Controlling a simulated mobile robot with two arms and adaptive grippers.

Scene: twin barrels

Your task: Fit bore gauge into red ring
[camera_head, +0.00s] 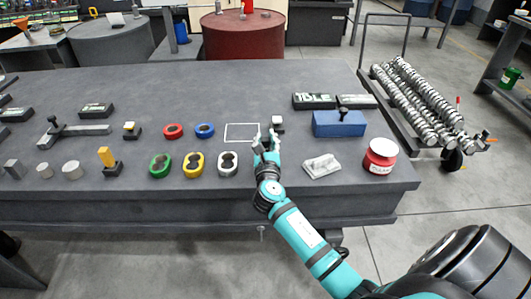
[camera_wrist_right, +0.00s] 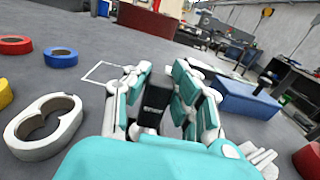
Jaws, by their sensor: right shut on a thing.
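My right gripper (camera_head: 266,138) is low over the table, just right of the white outlined square. It is shut on a dark piece (camera_wrist_right: 154,104), which I take to be the bore gauge; the fingers hide much of it, and whether it touches the table is unclear. The red ring (camera_head: 173,131) lies flat on the table, well left of the gripper and beside a blue ring (camera_head: 204,130). The red ring also shows at the left edge of the right wrist view (camera_wrist_right: 14,45). My left gripper is not in view.
Green (camera_head: 160,165), yellow (camera_head: 193,164) and white (camera_head: 227,163) double-hole parts lie along the front. A blue block (camera_head: 339,124) and a red-and-white can (camera_head: 380,156) stand to the right. A small white-topped block (camera_head: 277,122) is just beyond the gripper. The outlined square (camera_head: 242,132) is empty.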

